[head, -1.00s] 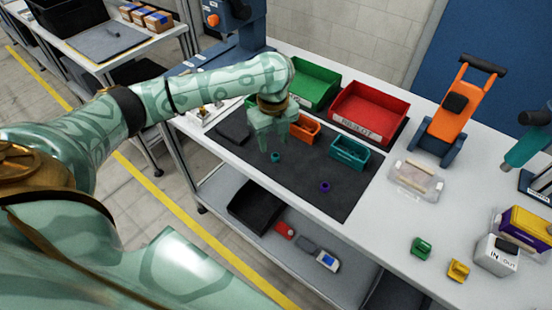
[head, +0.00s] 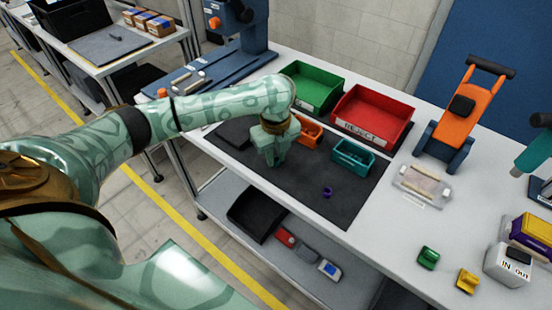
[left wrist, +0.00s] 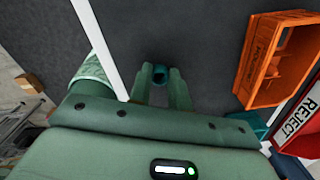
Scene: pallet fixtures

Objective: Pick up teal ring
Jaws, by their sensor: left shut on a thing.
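The teal ring (left wrist: 160,72) shows in the left wrist view between the fingertips of my left gripper (left wrist: 160,82). In the head view my left gripper (head: 276,162) points down at the dark mat (head: 300,196), and its fingers hide the ring. The gripper is shut on the ring, at or just above the mat; I cannot tell whether the ring touches it. My right gripper is not in view.
A purple ring (head: 327,192) lies on the mat to the right. An orange bin (head: 309,132) and a teal bin (head: 353,157) stand close behind the gripper. Green (head: 314,88) and red (head: 372,115) trays stand at the back. A clear container (head: 422,186) sits further right.

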